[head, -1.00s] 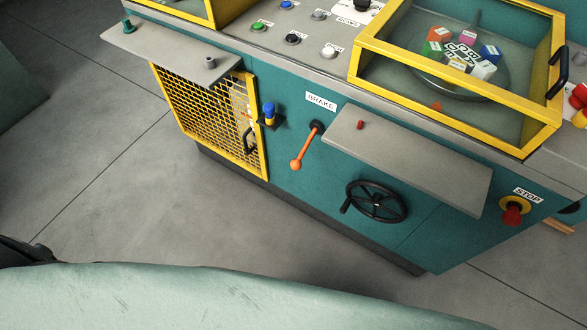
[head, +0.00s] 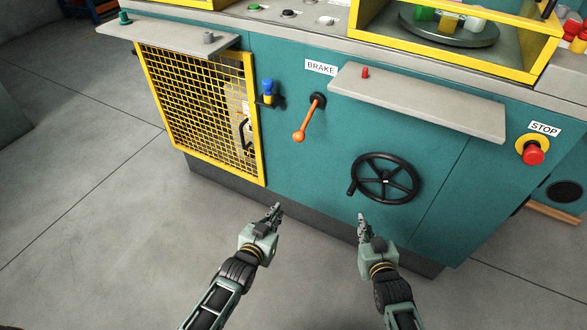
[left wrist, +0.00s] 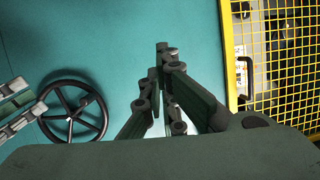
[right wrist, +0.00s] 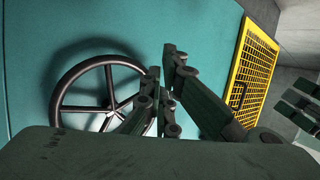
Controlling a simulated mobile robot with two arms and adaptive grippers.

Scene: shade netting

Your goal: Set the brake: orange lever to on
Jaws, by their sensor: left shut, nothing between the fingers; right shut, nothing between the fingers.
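The orange brake lever (head: 308,118) hangs from a black pivot on the teal machine front, below and left of the BRAKE label (head: 320,67). It points down and slightly left, with a round orange knob at its lower end. My left gripper (head: 276,210) is shut and empty, below and left of the lever, apart from it. My right gripper (head: 362,218) is shut and empty, below the handwheel's left side in the head view. The left gripper's fingers also show in the left wrist view (left wrist: 165,55), the right one's in the right wrist view (right wrist: 170,60). Neither wrist view shows the lever.
A black handwheel (head: 384,178) sits right of the lever. A grey shelf (head: 420,100) juts out right of it. A yellow mesh door (head: 200,105) and a blue-knobbed latch (head: 268,90) are left. A red STOP button (head: 532,153) is far right. Floor in front is clear.

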